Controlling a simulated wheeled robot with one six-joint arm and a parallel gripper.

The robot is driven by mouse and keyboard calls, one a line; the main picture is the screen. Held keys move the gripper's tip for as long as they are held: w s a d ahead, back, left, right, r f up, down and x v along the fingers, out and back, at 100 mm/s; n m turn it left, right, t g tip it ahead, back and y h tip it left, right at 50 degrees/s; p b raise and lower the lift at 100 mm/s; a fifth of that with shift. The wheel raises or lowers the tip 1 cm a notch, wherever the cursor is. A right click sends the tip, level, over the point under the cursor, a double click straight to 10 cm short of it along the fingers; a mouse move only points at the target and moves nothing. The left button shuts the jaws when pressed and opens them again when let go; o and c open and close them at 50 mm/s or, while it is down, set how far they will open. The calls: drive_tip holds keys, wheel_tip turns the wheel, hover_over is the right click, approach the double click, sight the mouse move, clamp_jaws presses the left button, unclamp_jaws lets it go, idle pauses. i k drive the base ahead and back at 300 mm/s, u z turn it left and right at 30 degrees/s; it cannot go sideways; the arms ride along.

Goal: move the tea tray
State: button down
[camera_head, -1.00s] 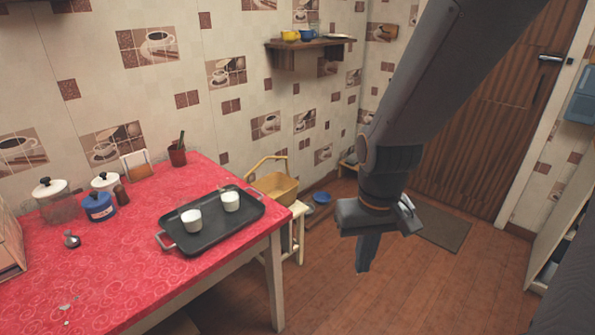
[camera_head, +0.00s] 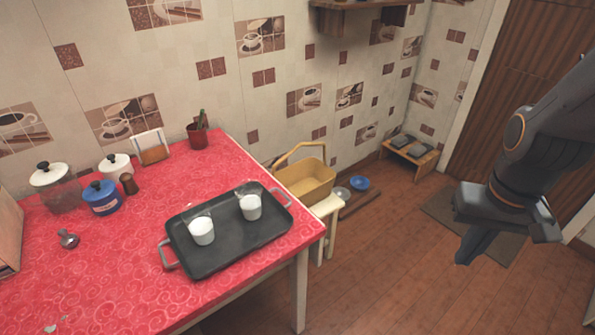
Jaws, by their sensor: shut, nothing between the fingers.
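The tea tray (camera_head: 222,258) is dark grey with a handle at each end. It lies flat on the red-clothed table (camera_head: 110,265), near the right corner. Two white cups stand on it: one left of the middle (camera_head: 203,231) and one to the right (camera_head: 250,207). My gripper (camera_head: 470,250) is shut and empty. It hangs over the floor to the right of the table, well apart from the tray.
A blue pot (camera_head: 101,198), jars, a small metal item (camera_head: 67,239) and a plant pot (camera_head: 198,136) stand on the table's left and back. A yellow basket (camera_head: 306,184) sits on a white stool (camera_head: 327,210) beyond the corner. Open floor (camera_head: 390,270) lies between table and gripper.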

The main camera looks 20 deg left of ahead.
sight(236, 237)
drive_tip(key=u, duration=0.5)
drive_tip(key=i, duration=0.85)
drive_tip(key=u, duration=0.75)
